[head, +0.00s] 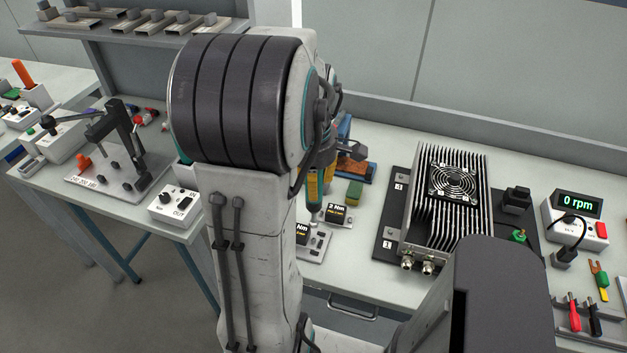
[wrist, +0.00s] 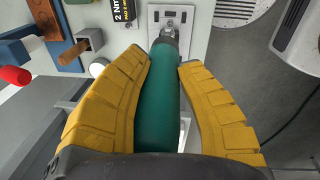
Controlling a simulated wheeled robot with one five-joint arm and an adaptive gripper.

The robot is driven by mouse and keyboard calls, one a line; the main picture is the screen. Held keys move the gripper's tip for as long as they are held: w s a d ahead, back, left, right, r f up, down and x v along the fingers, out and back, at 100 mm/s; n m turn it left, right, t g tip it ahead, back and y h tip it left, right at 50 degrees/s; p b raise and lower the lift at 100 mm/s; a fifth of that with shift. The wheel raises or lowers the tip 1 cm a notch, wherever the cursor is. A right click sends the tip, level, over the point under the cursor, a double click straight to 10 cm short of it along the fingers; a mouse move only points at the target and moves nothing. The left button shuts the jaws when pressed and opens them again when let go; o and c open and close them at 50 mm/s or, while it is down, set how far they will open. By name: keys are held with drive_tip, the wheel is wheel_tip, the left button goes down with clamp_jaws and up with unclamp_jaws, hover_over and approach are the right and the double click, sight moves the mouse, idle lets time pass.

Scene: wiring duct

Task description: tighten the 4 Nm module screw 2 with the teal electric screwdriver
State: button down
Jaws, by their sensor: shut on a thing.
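The teal electric screwdriver (wrist: 165,105) lies between the two yellow finger pads of my gripper (wrist: 165,62) in the wrist view. The gripper is shut on its body. Its grey nose end points toward a light plate with holes at the top; I cannot tell whether it touches. In the head view my arm hides most of the gripper, with yellow and teal parts (head: 314,186) showing beside the arm. The finned module (head: 468,215) with a fan sits on a black plate to the right.
Two holders labelled 2 Nm, one of them the rear holder (head: 338,213), stand left of the module. A 0 rpm display box (head: 577,215) stands at the right. A lever fixture (head: 115,150) is on the left bench.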

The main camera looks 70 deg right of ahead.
sight(314, 204)
drive_tip(key=shift+f, duration=0.15)
drive_tip(key=shift+f+b, duration=2.2)
drive_tip(key=shift+f, duration=0.2)
drive_tip(key=shift+a+f+b, duration=0.1)
drive_tip(key=shift+f+b, duration=0.9)
idle(2.0)
drive_tip(key=shift+r, duration=0.1)
drive_tip(key=shift+r+p, duration=2.55)
drive_tip(key=shift+r, duration=0.45)
